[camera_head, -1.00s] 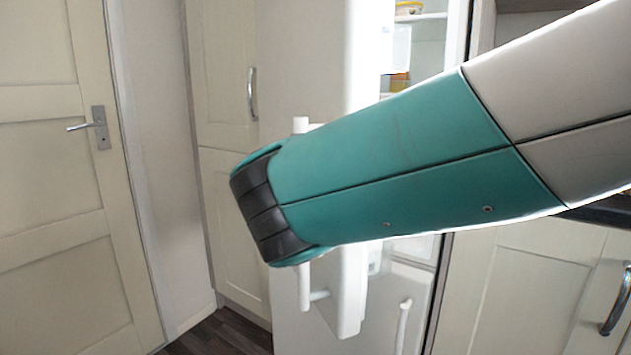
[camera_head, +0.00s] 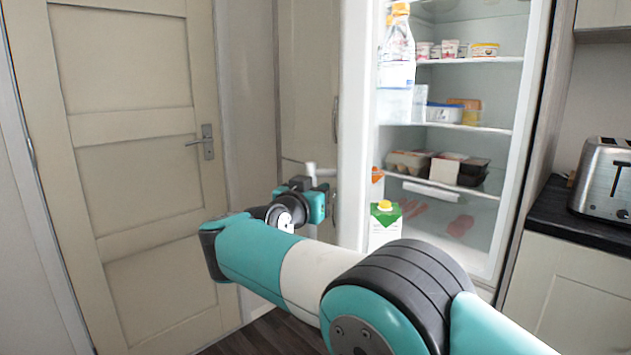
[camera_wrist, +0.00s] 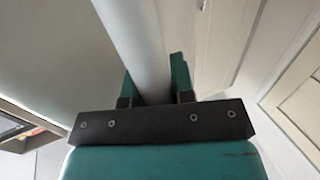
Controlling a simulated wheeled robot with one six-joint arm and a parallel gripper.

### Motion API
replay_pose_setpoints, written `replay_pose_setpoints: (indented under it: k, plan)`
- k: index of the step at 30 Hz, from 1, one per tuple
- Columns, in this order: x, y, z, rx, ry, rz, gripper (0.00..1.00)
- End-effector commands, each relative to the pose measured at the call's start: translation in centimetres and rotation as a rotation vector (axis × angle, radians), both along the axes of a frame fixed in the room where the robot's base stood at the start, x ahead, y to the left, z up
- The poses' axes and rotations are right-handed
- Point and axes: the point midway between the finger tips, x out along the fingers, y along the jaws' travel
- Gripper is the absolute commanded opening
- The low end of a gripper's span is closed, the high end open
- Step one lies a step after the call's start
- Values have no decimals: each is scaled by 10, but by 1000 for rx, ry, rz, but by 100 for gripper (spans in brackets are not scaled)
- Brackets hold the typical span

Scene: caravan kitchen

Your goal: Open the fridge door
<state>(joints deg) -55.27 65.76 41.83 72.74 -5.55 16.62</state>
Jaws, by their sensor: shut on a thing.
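The fridge door (camera_head: 356,110) stands wide open, swung out to the left, with bottles and cartons on its inner side. Its pale bar handle (camera_head: 311,168) sticks out on the door's outer side. My gripper (camera_head: 318,200) is shut on this handle. In the wrist view, the handle (camera_wrist: 142,45) runs between the two teal fingers of my gripper (camera_wrist: 155,82). The fridge interior (camera_head: 470,95) is exposed, with food on several shelves. My arm hides the lower part of the door and of the fridge.
A closed cream room door (camera_head: 125,150) with a metal lever is at the left. A tall cupboard (camera_head: 305,80) stands behind the fridge door. A toaster (camera_head: 605,185) sits on the dark worktop (camera_head: 555,215) at the right. A little dark floor shows below my arm.

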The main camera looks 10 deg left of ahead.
Motion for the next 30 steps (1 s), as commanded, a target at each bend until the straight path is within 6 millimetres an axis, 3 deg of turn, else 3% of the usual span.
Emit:
replay_pose_setpoints:
  k: [18, 19, 20, 30]
  plan:
    - [-2, 1, -2, 2, 2, -25, 0]
    - [-2, 1, -2, 1, 3, -25, 25]
    - [-2, 1, -2, 1, 3, -25, 32]
    - [0, -3, -2, 3, 2, -30, 34]
